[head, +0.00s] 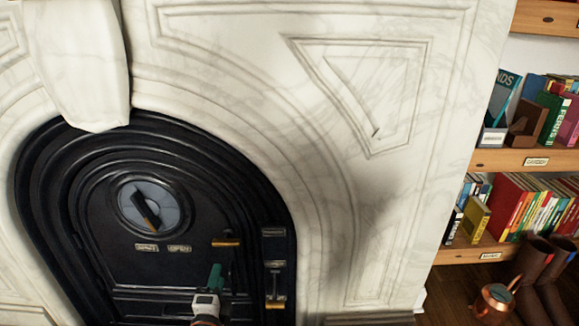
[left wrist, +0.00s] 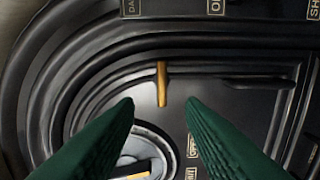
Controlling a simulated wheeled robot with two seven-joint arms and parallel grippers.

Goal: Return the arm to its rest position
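My left gripper (head: 216,270) shows at the bottom of the head view, in front of the black fireplace door (head: 100,230). In the left wrist view its two green fingers (left wrist: 160,102) are spread apart with nothing between them. The door's brass-tipped handle (head: 226,242) is just above the gripper in the head view. In the left wrist view the handle (left wrist: 162,85) appears beyond the gap between the fingertips; I cannot tell the exact distance. My right gripper is in neither view.
A round dial (head: 148,207) with a dark pointer sits on the door, above small label plates (head: 147,247). Brass-tipped levers (head: 275,290) are at the door's right. White marble (head: 230,60) surrounds it. Bookshelves (head: 520,160), a copper watering can (head: 493,300) and brown boots (head: 538,262) stand farther right.

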